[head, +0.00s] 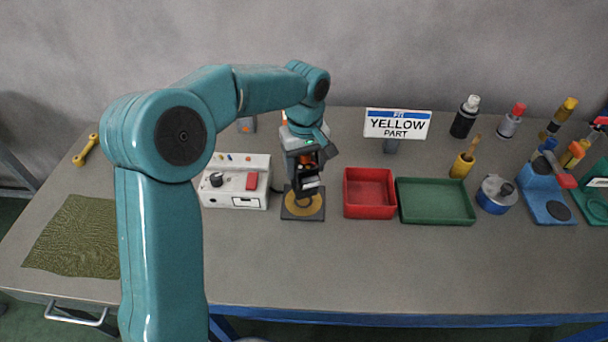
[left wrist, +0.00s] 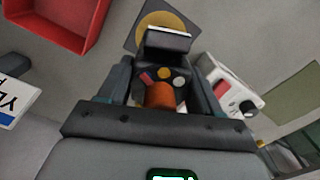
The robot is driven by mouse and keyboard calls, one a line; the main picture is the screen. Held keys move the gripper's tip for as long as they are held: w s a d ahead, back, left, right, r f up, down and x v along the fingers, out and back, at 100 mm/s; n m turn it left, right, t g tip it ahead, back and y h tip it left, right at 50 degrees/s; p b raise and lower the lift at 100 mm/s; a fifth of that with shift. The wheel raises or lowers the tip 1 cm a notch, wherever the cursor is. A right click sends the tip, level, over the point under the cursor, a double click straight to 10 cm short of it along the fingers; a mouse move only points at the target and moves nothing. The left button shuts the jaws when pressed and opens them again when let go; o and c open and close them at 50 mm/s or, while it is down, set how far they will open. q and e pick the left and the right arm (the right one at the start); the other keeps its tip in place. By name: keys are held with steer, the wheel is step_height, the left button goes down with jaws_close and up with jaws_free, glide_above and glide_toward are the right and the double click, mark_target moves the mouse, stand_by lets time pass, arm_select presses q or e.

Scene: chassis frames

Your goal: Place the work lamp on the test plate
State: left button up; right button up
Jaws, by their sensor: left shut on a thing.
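The work lamp (left wrist: 160,95) is between the fingers of my left gripper (left wrist: 162,84) in the left wrist view. It has an orange part, a dark body with coloured buttons and a pale strip at its far end. In the head view my left gripper (head: 306,170) points down and is shut on the lamp, whose orange part (head: 306,159) shows partly. The test plate (head: 288,212) is a dark square with a yellow disc, directly below; it also shows in the left wrist view (left wrist: 190,21). I cannot tell whether the lamp touches the plate. My right gripper is out of view.
A white control box (head: 226,200) stands just left of the plate. A red tray (head: 369,212) and a green tray (head: 435,219) stand to the right, with a "YELLOW PART" sign (head: 397,123) behind. A green cloth (head: 75,240) lies at left. The table front is clear.

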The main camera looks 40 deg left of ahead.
arm_select(q)
steer(key=shift+a+f, duration=0.1)
steer(key=shift+f, duration=1.8)
steer(key=shift+s, duration=0.1)
steer(key=shift+f, duration=0.1)
steer(key=o, duration=1.3)
steer(key=shift+f, duration=0.1)
step_height(320, 180, up, 12)
steer(key=shift+r, duration=0.25)
steer(key=shift+s+f, duration=0.1)
steer(key=shift+s, duration=0.05)
